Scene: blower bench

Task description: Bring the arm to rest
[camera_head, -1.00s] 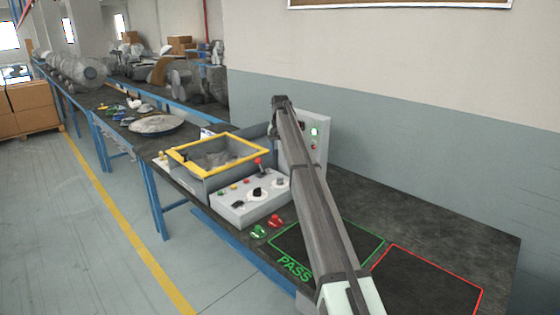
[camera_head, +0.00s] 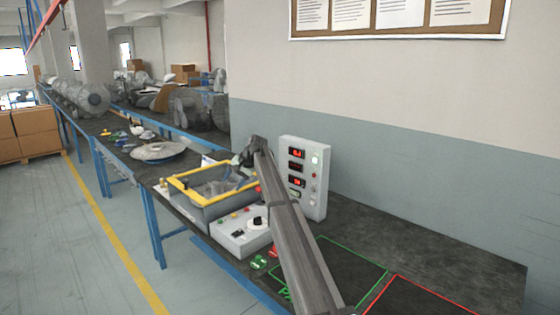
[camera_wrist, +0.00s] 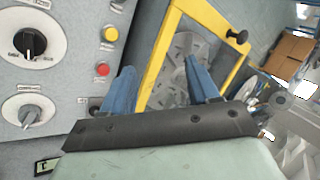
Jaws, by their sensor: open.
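My gripper (camera_head: 245,160) is at the end of my arm, over the back right part of the yellow-framed grey box (camera_head: 190,207). In the wrist view my gripper (camera_wrist: 162,82) has its two blue fingers wide apart, with nothing held between them. The yellow frame (camera_wrist: 165,48) and a grey part inside the box (camera_wrist: 183,82) show beyond and between the fingers. Whether any finger touches the box cannot be told. My arm hides part of the control panel and bench.
A control panel (camera_head: 236,236) with knobs and buttons stands before the box. A meter cabinet (camera_head: 316,170) with red displays stands close right of my gripper. Green (camera_head: 350,244) and red (camera_head: 395,278) outlined areas lie to the right. The bench's back right is clear.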

